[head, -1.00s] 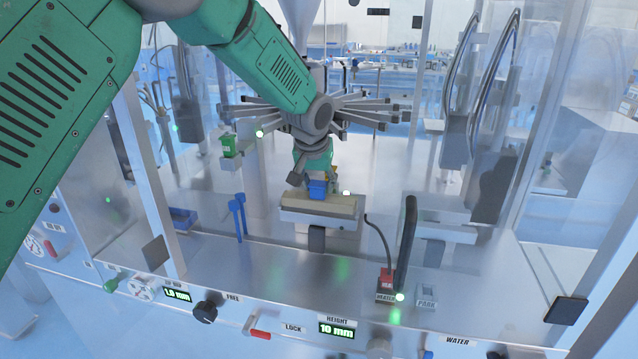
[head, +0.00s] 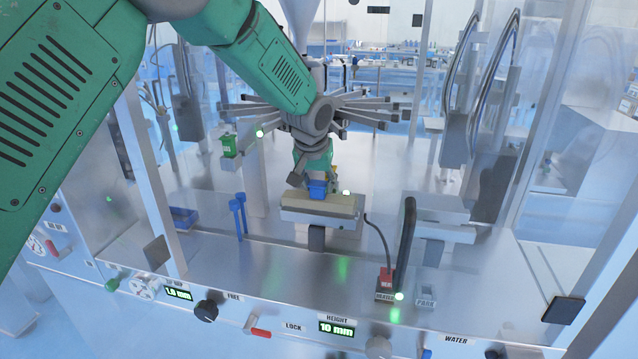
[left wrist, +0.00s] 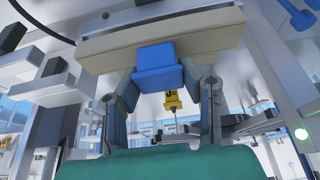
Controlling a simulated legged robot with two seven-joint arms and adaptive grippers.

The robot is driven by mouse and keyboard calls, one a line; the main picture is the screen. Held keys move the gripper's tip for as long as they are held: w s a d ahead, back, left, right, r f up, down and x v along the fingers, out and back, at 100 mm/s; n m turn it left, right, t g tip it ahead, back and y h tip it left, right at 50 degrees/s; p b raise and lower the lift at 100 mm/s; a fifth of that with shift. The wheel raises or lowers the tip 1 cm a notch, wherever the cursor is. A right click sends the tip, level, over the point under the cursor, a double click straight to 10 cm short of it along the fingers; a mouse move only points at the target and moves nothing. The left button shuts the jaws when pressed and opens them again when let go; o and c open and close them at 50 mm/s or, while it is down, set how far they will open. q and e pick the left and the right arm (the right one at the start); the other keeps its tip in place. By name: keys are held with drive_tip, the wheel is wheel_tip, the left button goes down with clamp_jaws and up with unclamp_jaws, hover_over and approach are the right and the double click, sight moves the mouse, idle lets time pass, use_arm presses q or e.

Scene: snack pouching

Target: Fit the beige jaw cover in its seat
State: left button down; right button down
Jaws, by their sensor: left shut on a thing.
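The beige jaw cover (head: 340,205) is a long bar with a blue grip block (head: 317,189) at its middle. It lies along the grey jaw (head: 318,218) on the machine's deck. My left gripper (head: 316,180) comes down from above and is shut on the blue block. In the left wrist view the fingers (left wrist: 168,82) flank the blue block (left wrist: 155,65), and the beige cover (left wrist: 105,54) lies against the grey jaw (left wrist: 105,22). Whether any gap remains between them cannot be told. My right gripper is out of view.
A black handle (head: 405,245) and a red heater plug (head: 386,279) with a cable stand to the right. Blue pegs (head: 238,217) stand to the left. Clear panels and posts (head: 145,170) enclose the deck. A yellow tag (left wrist: 172,99) hangs beyond the fingers.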

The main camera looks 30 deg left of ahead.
sight(318, 196)
use_arm(q)
drive_tip(key=shift+f+b, duration=0.65)
drive_tip(key=shift+f, duration=1.25)
drive_tip(key=c, duration=1)
unclamp_jaws()
drive_tip(key=shift+r, duration=0.2)
drive_tip(key=v, duration=1.1)
drive_tip(key=shift+r, duration=0.15)
drive_tip(key=shift+s, duration=0.15)
